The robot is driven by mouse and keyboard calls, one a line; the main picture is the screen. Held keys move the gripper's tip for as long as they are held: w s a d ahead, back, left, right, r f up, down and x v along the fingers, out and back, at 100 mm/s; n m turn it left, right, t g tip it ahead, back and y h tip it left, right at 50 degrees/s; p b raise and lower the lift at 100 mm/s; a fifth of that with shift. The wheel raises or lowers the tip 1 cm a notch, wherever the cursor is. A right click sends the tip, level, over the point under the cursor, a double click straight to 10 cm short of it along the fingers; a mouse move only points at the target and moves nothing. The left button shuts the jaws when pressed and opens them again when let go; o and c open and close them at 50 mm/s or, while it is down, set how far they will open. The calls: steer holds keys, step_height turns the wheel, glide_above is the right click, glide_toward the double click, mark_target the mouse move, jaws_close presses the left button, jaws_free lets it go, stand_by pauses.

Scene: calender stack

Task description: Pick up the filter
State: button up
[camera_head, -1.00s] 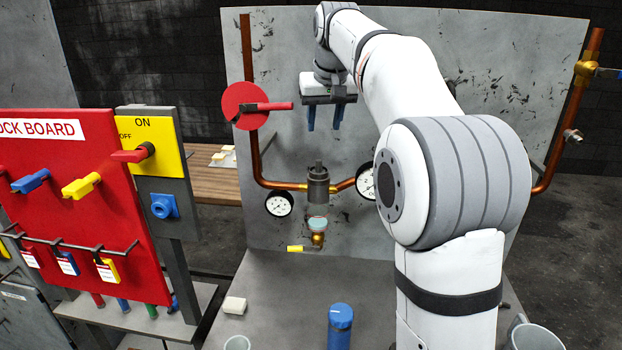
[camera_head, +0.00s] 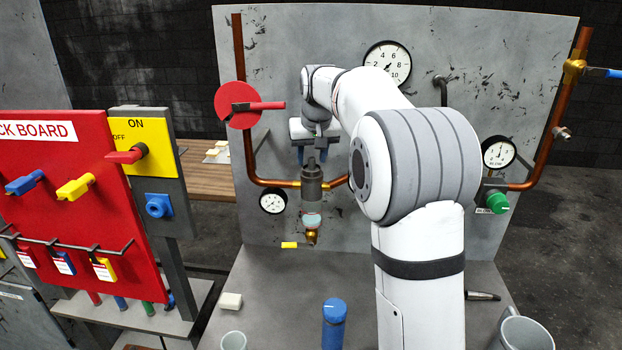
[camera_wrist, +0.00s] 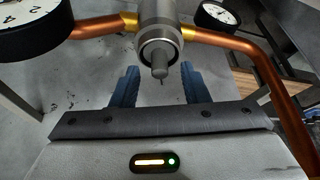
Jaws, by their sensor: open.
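A grey cylindrical filter housing (camera_head: 312,190) sits upright in the copper pipe run on the panel, with a pale bowl (camera_head: 312,221) and brass fitting below it. In the wrist view the housing (camera_wrist: 160,28) shows at top centre, its narrow stem pointing toward my gripper. My gripper (camera_head: 311,154) is open just above the housing, its blue fingers pointing down. In the wrist view my gripper (camera_wrist: 157,86) has nothing between its fingers. A blue capped cylinder (camera_head: 333,326) stands on the bench; I cannot tell which of the two is the named filter.
Copper pipe (camera_head: 246,110) runs close beside the housing. Gauges (camera_head: 273,201) and a red valve handle (camera_head: 262,106) are nearby. A white block (camera_head: 231,301), a cup (camera_head: 233,341) and a grey mug (camera_head: 522,331) stand on the bench. The red lock board (camera_head: 75,210) is at left.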

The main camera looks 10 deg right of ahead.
jaws_close()
stand_by(0.4)
steer(key=shift+r, duration=0.1)
